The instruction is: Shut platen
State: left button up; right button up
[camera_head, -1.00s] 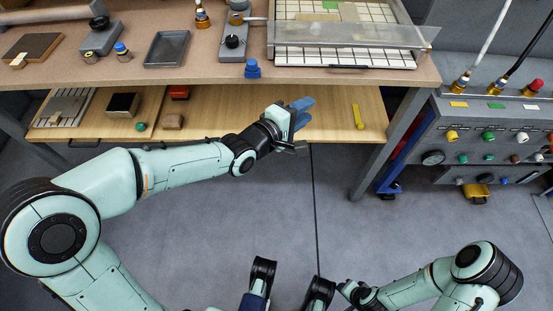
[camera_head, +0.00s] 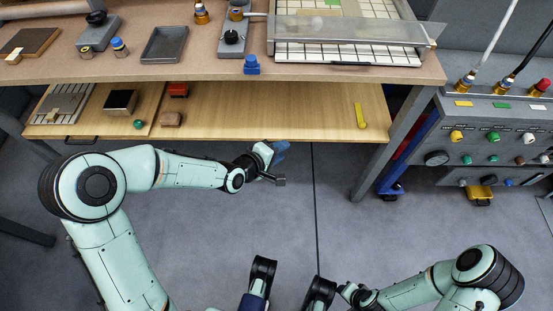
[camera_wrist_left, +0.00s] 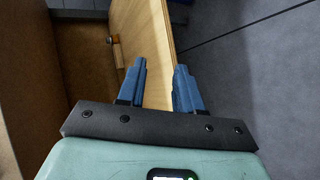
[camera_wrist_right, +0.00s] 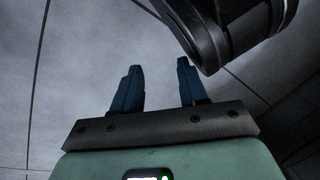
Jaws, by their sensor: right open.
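A press-like unit stands at the back of the bench. It has a white gridded bed (camera_head: 350,54) in a metal frame, and a grey, partly see-through plate (camera_head: 350,28) lies across it. I cannot tell for certain which part is the platen. My left gripper (camera_head: 278,152) is below and in front of the lower wooden shelf, well apart from the press. In the left wrist view its blue fingers (camera_wrist_left: 159,85) are apart, with the shelf edge showing behind them. My right gripper (camera_wrist_right: 160,83) is open and empty over grey floor, far from the press.
The wooden shelf (camera_head: 290,110) juts out under the bench (camera_head: 120,68), holding a green knob (camera_head: 138,124), a red block (camera_head: 178,90) and a yellow strip (camera_head: 360,115). A valve panel (camera_head: 495,135) stands at right. The grey floor (camera_head: 400,230) in front is free.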

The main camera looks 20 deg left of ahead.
pick_arm(q)
jog(key=shift+s+a+f+g, duration=0.15)
jog(key=shift+s+f, duration=0.1)
jog(key=shift+f, duration=0.65)
jog(key=shift+s+a+f+g, duration=0.15)
jog(key=shift+s+f, duration=0.05)
jog(key=shift+f, duration=0.7)
pick_arm(e)
jog(key=shift+f, duration=0.2)
grip_shut()
jog(key=shift+w+r, duration=0.1)
